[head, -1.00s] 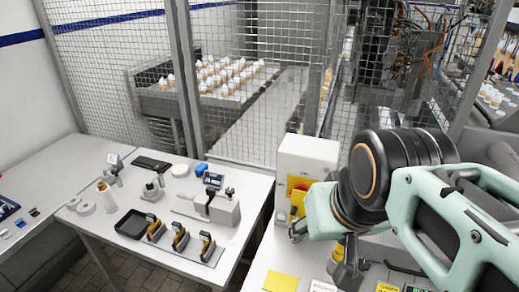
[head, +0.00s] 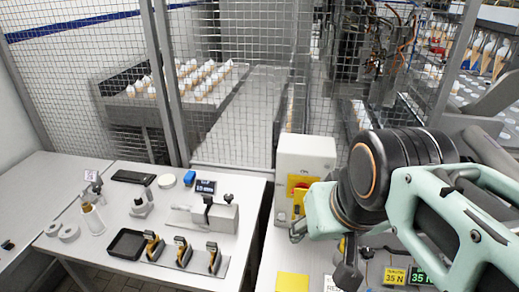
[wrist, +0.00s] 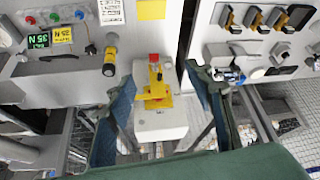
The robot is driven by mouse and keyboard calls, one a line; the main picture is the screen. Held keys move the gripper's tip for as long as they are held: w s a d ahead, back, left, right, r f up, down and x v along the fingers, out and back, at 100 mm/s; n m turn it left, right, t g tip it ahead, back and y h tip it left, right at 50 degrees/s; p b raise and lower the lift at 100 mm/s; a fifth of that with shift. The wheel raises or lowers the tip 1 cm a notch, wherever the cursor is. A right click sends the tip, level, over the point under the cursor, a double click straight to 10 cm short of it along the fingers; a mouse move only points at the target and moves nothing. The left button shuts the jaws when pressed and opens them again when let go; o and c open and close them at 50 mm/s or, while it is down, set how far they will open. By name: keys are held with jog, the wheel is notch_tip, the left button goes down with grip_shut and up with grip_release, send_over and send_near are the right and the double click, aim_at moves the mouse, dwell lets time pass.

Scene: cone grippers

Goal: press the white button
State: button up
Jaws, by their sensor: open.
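My gripper is open and empty. In the wrist view its two fingers (wrist: 160,75) spread on either side of a white box (wrist: 160,122) with a yellow plate and red knob. The buttons lie beyond and left of the fingers. In the head view my gripper (head: 322,250) hangs by the box's front, partly hidden by my arm.
A left table (head: 100,255) holds a black tray (head: 127,243) and several clamps. A wire mesh fence (head: 225,100) stands behind.

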grip_shut()
dwell(1.4)
